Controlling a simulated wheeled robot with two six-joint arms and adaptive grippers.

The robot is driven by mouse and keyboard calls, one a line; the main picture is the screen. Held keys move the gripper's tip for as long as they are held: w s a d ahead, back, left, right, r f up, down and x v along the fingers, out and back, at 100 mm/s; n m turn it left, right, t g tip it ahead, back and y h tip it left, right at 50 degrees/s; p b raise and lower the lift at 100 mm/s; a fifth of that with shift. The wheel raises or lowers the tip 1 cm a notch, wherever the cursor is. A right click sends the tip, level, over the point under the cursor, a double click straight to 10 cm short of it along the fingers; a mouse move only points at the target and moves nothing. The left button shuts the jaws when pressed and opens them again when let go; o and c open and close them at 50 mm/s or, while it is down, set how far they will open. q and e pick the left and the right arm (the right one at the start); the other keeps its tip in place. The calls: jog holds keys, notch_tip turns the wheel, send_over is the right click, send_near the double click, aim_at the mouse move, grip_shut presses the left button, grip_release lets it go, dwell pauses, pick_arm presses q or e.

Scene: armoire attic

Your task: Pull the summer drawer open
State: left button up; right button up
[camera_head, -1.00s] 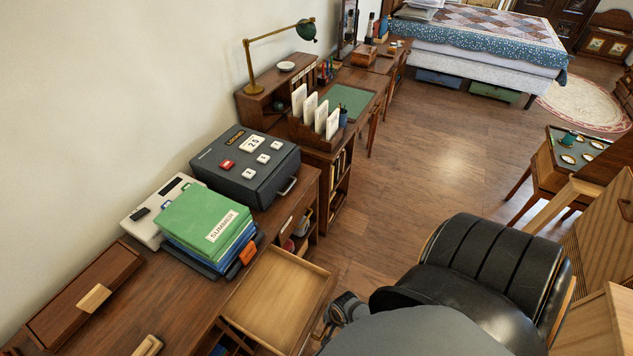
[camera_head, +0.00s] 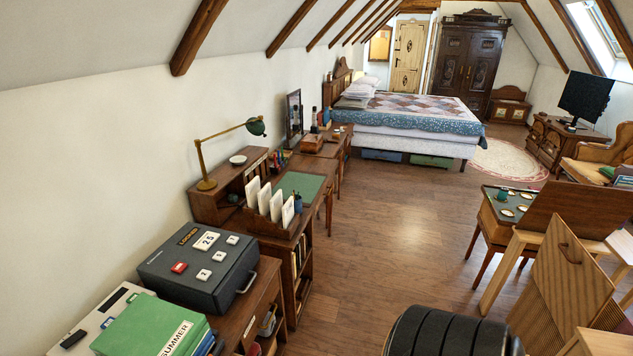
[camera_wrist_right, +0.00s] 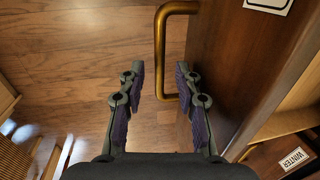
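In the right wrist view a dark wooden drawer front (camera_wrist_right: 225,75) carries a brass handle (camera_wrist_right: 160,50). A white label (camera_wrist_right: 270,4) on it is cut off at the top edge and cannot be read. Pale wood (camera_wrist_right: 300,90) shows behind the front. My right gripper (camera_wrist_right: 160,68) is open. The handle's long bar lies between its fingertips in the picture, with gaps on both sides; contact cannot be seen. The head view does not show this drawer or either gripper. A green folder labelled SUMMER (camera_head: 150,325) lies on the desk at lower left.
A panel labelled WINTER (camera_wrist_right: 294,158) shows at lower right in the wrist view. The floor (camera_head: 385,215) beyond is clear.

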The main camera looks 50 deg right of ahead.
notch_tip(320, 180, up, 12)
jog(key=s, duration=0.2)
jog(key=shift+d, duration=0.4)
jog(key=shift+f, duration=0.15)
jog(key=s+f+n+b, duration=0.1)
jog(key=s+f+n, duration=0.2)
jog(key=f+n, duration=0.2)
jog(key=s+d+f+n+h+b, duration=0.1)
jog(key=s+f+n, duration=0.3)
jog(key=f, duration=0.6)
jog(key=s+f+n+b, duration=0.1)
jog(key=s+f+n, duration=0.3)
jog(key=f, duration=0.4)
jog(key=shift+s+d+f+n+g, duration=0.2)
jog(key=shift+d+n+g, duration=0.1)
jog(key=shift+n, duration=0.5)
